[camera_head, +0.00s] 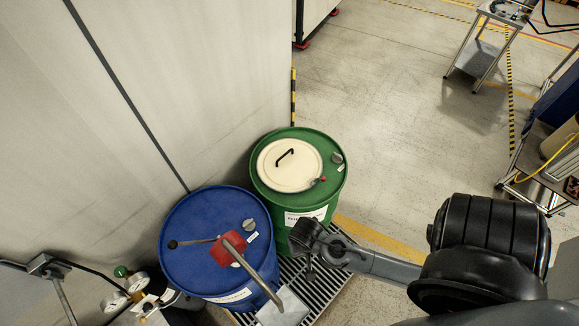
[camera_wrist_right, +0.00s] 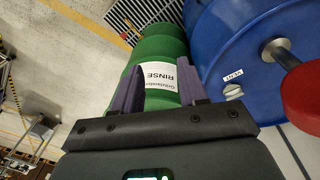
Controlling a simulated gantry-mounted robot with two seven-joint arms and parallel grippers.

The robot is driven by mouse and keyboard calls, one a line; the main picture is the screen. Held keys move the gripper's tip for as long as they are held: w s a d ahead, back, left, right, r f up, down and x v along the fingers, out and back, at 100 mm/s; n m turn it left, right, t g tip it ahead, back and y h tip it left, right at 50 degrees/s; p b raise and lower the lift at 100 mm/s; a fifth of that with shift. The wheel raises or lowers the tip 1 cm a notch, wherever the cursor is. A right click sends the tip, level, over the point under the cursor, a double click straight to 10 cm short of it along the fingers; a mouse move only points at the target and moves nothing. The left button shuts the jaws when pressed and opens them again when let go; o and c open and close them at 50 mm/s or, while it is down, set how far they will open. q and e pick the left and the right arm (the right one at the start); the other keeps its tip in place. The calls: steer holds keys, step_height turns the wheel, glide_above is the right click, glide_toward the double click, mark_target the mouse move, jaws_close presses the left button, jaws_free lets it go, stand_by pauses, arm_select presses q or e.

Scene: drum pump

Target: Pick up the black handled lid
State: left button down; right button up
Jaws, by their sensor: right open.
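A round cream lid with a black bar handle (camera_head: 273,177) lies on top of the green drum (camera_head: 334,190) in the head view. The lid is not visible in the right wrist view. My right gripper (camera_head: 304,238) is in front of the green drum, below the lid in the picture and apart from its handle. My left gripper is not in view.
A blue drum (camera_head: 190,225) stands left of the green one, with a red-and-grey pump handle (camera_head: 229,248) sticking up. The drums stand on a slatted grate (camera_head: 335,268). A grey wall (camera_head: 200,90) is close behind. Gauges (camera_head: 122,295) sit at lower left. Open floor lies to the right.

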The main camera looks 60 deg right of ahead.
steer(key=w+d+f+m+g+h+b, duration=0.1)
steer(key=w+d+f+m+b, duration=0.35)
steer(key=d+f, duration=0.35)
steer(key=w+d+m+b, duration=0.2)
steer(key=w+d, duration=0.3)
steer(key=w+d+f+m+h+b, duration=0.1)
steer(key=w+d+m+b, duration=0.1)
steer(key=w+d, duration=0.3)
steer(key=w+d+m+h+b, duration=0.1)
steer(key=w+d+m+b, duration=0.2)
steer(key=w+d, duration=0.2)
steer(key=shift+d+f+b, duration=0.15)
steer(key=shift+d+b, duration=0.2)
steer(key=shift+d, duration=0.6)
steer(key=m+t+b, duration=0.1)
steer(key=t+b, duration=0.1)
steer(key=b, duration=0.1)
glide_toward(284, 155)
steer(key=shift+h, duration=0.4)
steer(key=shift+a+b+x, duration=0.15)
steer(key=shift+x, duration=1.95)
steer(key=shift+a+b+x, duration=0.15)
steer(key=shift+x, duration=1.9)
steer(key=shift+f, duration=0.15)
jaws_close()
